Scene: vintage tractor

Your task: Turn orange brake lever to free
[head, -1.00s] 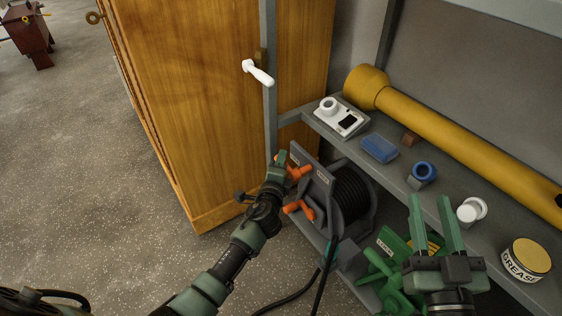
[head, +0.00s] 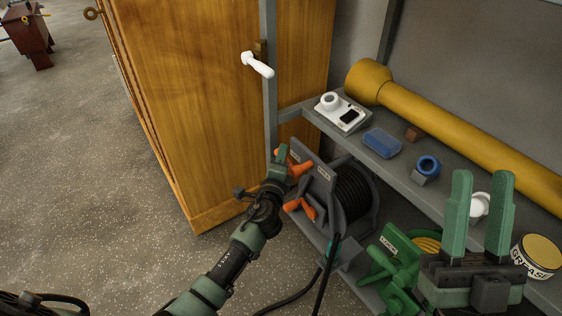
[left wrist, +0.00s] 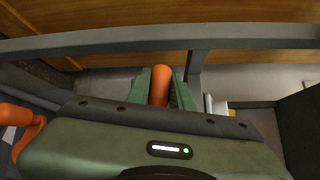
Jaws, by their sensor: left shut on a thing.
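A cable reel with grey side plates (head: 318,177) and black cable (head: 352,196) stands on the lower shelf. An orange lever (head: 299,168) sits near the top of its front plate, and an orange crank-like part (head: 301,205) sits lower. My left gripper (head: 281,160) is at the upper lever. In the left wrist view, its green fingers (left wrist: 161,88) are shut on the orange lever (left wrist: 160,86), one on each side. The label on the plate is too small to read. My right gripper (head: 482,215) is open and empty, in front of the shelf at right.
The upper shelf holds a white device (head: 341,113), a blue block (head: 382,142), a yellow tube (head: 450,128) and a grease tin (head: 537,257).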

